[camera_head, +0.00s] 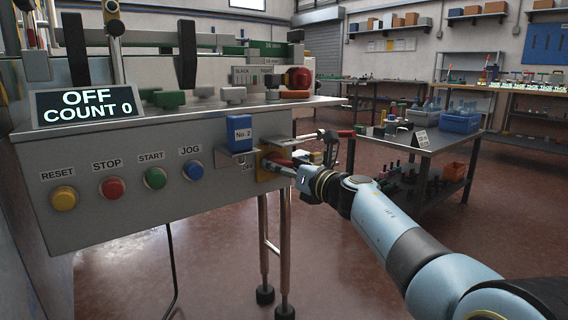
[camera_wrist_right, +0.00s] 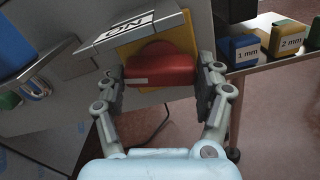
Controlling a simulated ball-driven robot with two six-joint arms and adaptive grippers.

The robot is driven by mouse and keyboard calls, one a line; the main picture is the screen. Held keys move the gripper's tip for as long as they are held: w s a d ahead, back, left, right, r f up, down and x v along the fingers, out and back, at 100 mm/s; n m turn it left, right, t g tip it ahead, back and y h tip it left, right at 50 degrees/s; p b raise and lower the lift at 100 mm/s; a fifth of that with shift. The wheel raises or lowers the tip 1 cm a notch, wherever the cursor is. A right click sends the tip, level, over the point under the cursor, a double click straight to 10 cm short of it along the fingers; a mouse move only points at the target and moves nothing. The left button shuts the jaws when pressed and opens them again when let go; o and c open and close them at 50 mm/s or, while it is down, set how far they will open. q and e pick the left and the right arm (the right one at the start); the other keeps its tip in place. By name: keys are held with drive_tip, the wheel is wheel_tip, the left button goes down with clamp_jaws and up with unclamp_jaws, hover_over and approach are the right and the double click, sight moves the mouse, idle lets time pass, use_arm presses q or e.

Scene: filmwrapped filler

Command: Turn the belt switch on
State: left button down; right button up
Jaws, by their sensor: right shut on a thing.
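The belt switch is a red handle (camera_head: 277,158) on a yellow plate (camera_head: 264,173) at the right end of the grey control panel. In the wrist view the red handle (camera_wrist_right: 160,70) sits in front of its yellow plate (camera_wrist_right: 150,38), beside a grey label (camera_wrist_right: 127,27) reading ON. My right gripper (camera_head: 284,169) is at the switch. Its fingers (camera_wrist_right: 164,76) stand on either side of the red handle and are shut on it. The display (camera_head: 85,104) reads OFF, COUNT 0. My left gripper is not in view.
Yellow RESET (camera_head: 64,198), red STOP (camera_head: 112,188), green START (camera_head: 155,178) and blue JOG (camera_head: 193,170) buttons line the panel. A blue No. 2 block (camera_head: 239,133) is close left of the switch. A side table (camera_head: 440,143) with bins stands behind my right arm.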

drive_tip(key=shift+m+p, duration=0.65)
drive_tip(key=shift+m, duration=1.15)
drive_tip(key=shift+f, duration=0.1)
drive_tip(key=o, duration=1.2)
drive_tip(key=shift+c, duration=0.2)
drive_tip(key=v, duration=1.2)
drive_tip(key=shift+c, duration=0.4)
